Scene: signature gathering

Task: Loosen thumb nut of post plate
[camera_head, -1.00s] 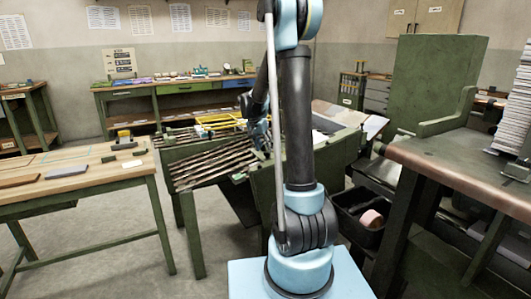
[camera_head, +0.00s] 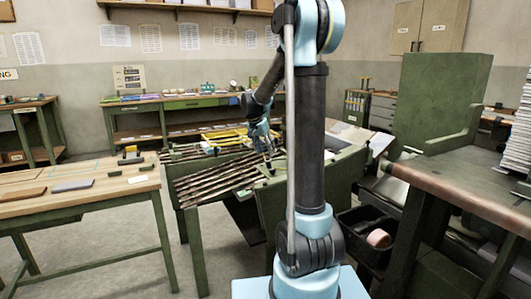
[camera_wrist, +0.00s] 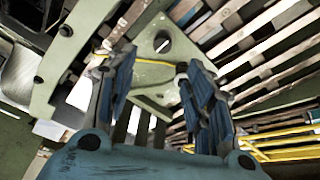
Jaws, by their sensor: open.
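A pale green plate (camera_wrist: 149,75) shows between and beyond my fingers in the wrist view. A dark round part (camera_wrist: 162,42) sits in its upper part; it may be the thumb nut, but I cannot tell for sure. A small dark-and-white cylinder (camera_wrist: 181,70) shows beside the right finger. My gripper (camera_wrist: 157,62) is open, its two blue fingers apart with nothing held between them. In the head view my gripper (camera_head: 268,152) is at the green bench with the slats, partly behind my arm, and the plate is too small to make out there.
Long wooden slats (camera_head: 215,180) lie across the green bench, with a yellow frame (camera_head: 225,138) behind. A curved green bracket (camera_wrist: 80,45) stands close on the left in the wrist view. A wooden-topped table (camera_head: 75,187) is at left, a dark-topped bench (camera_head: 455,180) at right.

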